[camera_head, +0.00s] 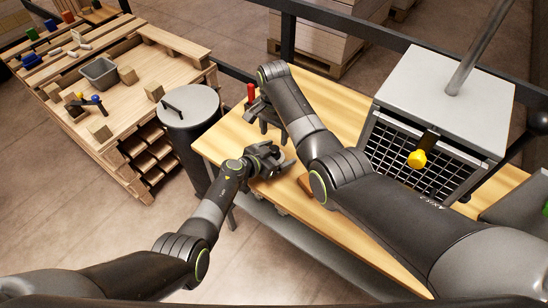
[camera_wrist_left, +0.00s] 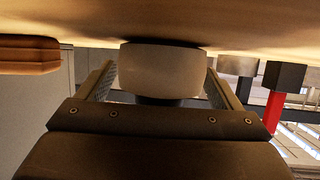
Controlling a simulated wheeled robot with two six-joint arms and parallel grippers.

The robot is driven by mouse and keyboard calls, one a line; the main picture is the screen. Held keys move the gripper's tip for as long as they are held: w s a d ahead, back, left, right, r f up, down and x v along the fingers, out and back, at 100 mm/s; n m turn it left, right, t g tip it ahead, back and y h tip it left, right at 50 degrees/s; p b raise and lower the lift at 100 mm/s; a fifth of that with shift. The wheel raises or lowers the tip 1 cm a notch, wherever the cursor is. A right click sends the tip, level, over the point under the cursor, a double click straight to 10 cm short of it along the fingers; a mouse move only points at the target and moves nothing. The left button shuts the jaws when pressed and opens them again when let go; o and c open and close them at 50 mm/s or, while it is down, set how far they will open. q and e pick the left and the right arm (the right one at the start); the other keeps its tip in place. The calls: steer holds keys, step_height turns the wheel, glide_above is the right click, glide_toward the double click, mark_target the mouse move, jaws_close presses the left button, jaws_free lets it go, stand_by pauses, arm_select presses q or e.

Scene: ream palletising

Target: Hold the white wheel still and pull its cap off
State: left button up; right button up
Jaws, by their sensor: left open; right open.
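The white wheel (camera_wrist_left: 162,70) stands on the table between the two fingers of my left gripper in the left wrist view. The fingers are open, one on each side of it; I cannot tell whether either touches it. My left gripper (camera_head: 279,159) is low over the table in the head view, where I cannot make out the wheel clearly. My right gripper (camera_head: 262,117) is open above the table, farther back than the left one, with its fingers pointing down. I cannot make out the wheel's cap in either view.
A red object (camera_head: 251,92) stands at the table's far left corner. A brown block (camera_head: 305,183) lies near the front edge, partly behind my right arm. A grey box with a mesh front (camera_head: 436,100) stands to the right. A lidded grey bin (camera_head: 190,105) is left of the table (camera_head: 226,134).

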arm_select(q)
steer(key=shift+w+d+f, duration=0.15)
steer(key=c, duration=1.4)
steer(key=o, duration=1.4)
